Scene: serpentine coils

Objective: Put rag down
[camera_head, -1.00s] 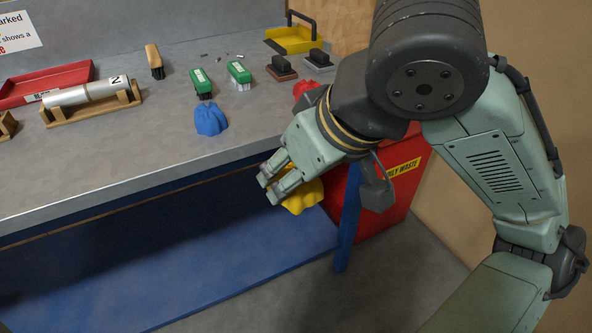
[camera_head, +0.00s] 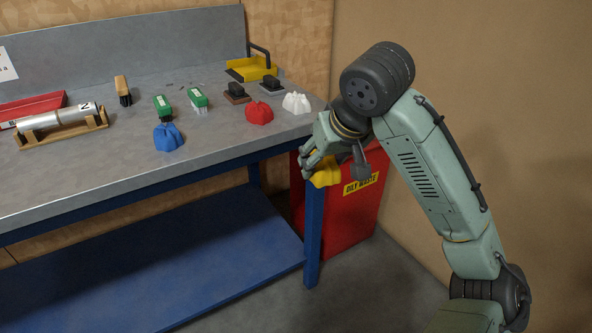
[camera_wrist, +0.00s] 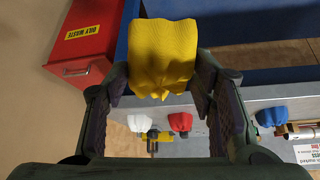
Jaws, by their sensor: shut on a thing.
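My gripper (camera_head: 312,165) is shut on a yellow rag (camera_head: 326,171). It holds the rag in the air just off the bench's right end, in front of and above the red oily waste bin (camera_head: 340,212). The rag fills the space between the fingers in the wrist view (camera_wrist: 162,55), where the bin (camera_wrist: 85,35) shows at upper left. A blue rag (camera_head: 168,137), a red rag (camera_head: 259,112) and a white rag (camera_head: 296,102) lie on the bench top (camera_head: 215,138). The bin's top is partly hidden behind my gripper and the rag.
A blue bench leg (camera_head: 314,235) stands left of the bin. The front bench top is clear.

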